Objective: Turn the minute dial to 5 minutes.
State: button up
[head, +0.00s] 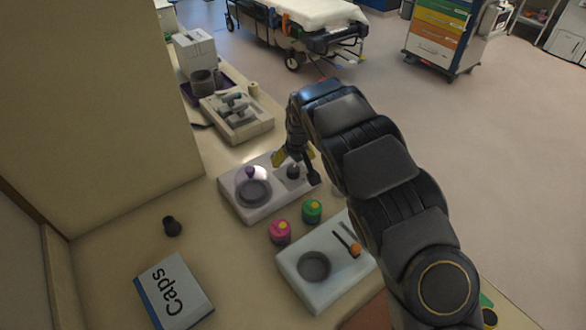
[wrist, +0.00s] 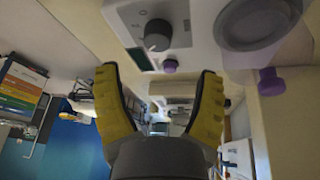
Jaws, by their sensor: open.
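The minute dial (head: 293,171) is a dark round knob on the right part of a pale grey device (head: 234,203) on the counter. In the wrist view the dial (wrist: 157,36) shows a small light mark on its face, but I cannot read any minute scale. My gripper (head: 296,166) is open, with its fingers above and around the dial's place in the head view. In the wrist view the yellow fingers (wrist: 158,72) are spread and empty, with the dial beyond them, apparently untouched. A dark green panel (wrist: 139,60) sits by the dial.
Pink (head: 280,232) and green (head: 312,211) jars and a pale block (head: 300,291) with a round hole stand in front. A Caps box (head: 173,290) lies lower left. Another device (head: 238,121) stands behind.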

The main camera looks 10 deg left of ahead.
aim_at(293, 168)
jog(key=shift+w+d+f, duration=0.1)
jog(key=shift+d+f, duration=0.05)
jog(key=shift+f, duration=0.2)
jog(key=shift+x, duration=3.5)
jog(key=c, duration=1.1)
